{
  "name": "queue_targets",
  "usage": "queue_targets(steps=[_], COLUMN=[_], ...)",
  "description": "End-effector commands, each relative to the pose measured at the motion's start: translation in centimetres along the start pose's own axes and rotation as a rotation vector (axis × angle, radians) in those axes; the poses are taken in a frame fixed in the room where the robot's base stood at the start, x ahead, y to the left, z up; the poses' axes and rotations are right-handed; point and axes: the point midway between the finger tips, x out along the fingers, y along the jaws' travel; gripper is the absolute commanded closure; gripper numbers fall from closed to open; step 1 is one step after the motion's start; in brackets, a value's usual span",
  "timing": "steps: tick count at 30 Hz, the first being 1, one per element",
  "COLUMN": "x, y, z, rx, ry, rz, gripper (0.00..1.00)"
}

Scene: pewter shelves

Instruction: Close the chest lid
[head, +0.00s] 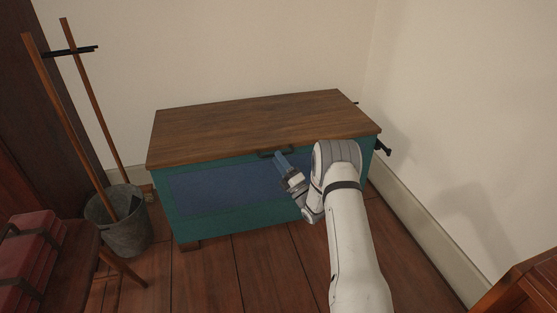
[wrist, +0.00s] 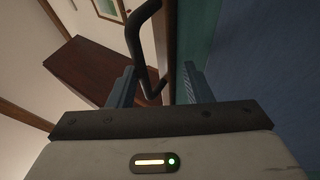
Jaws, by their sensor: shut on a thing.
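The chest (head: 205,222) is teal with a blue front panel and stands against the back wall. Its brown wooden lid (head: 245,124) lies flat across the top, and I see no clear gap under its front edge. A dark handle (head: 268,153) sits at the middle of the lid's front edge; the handle also shows in the wrist view (wrist: 138,42). My gripper (head: 281,158) is at this handle, with its blue-grey fingers (wrist: 158,88) on either side of it, shut on it. My forearm hides the right part of the chest front.
A grey bucket (head: 121,233) with long wooden poles stands left of the chest. A stool (head: 85,255) with red books (head: 30,250) is at the lower left. A wooden piece of furniture (head: 525,290) fills the lower right corner. Floor (head: 230,275) is clear before the chest.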

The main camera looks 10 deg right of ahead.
Motion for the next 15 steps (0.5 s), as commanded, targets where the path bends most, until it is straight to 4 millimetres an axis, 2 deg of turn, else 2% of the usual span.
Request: queue_targets(steps=[1,15], x=[-0.31,0.03], y=[-0.59,-0.44], z=[-0.57,-0.88], rx=[0.008,0.010], ry=[0.007,0.014], rz=[-0.016,-0.011], gripper=[0.67,0.67])
